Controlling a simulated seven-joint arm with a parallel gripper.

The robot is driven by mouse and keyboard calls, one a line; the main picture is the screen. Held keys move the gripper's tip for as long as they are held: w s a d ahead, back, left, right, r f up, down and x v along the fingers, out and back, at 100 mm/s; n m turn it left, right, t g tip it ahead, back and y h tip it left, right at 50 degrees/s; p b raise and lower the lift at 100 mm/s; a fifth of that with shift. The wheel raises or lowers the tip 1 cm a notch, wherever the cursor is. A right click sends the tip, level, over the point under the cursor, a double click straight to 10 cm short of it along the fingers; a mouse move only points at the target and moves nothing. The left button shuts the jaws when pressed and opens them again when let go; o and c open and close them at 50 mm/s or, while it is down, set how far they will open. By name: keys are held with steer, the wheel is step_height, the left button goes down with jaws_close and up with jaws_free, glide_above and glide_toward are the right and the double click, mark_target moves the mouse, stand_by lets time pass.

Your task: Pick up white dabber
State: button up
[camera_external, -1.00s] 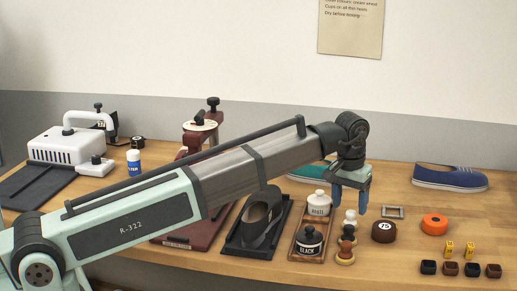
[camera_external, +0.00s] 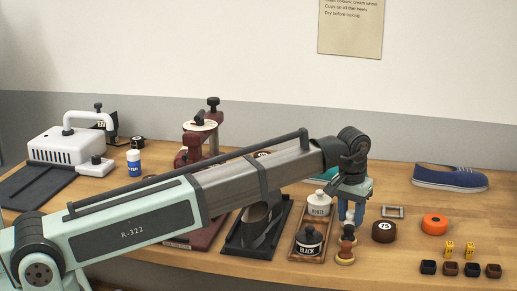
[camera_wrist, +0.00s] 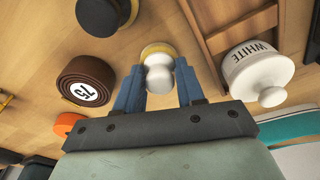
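The white dabber (camera_wrist: 159,76) is a small knobbed piece with a rounded white head and a yellowish base rim. In the wrist view it sits between the two blue fingers of my gripper (camera_wrist: 160,90), which touch its sides with no clear gap. In the external view my gripper (camera_external: 351,214) is low at the table, and its fingers hide most of the dabber. I cannot tell whether its base is off the table. A dark dabber (camera_external: 348,238) and a yellow-based one (camera_external: 345,258) stand just in front of it.
A white jar (camera_external: 318,204) and a black jar (camera_external: 310,240) stand in a wooden tray (camera_external: 297,252) to the left. A brown tape roll (camera_external: 384,232) is close on the right. An orange roll (camera_external: 434,225) and a blue shoe (camera_external: 450,178) are farther right.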

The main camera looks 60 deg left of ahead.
steer(key=c, duration=0.3)
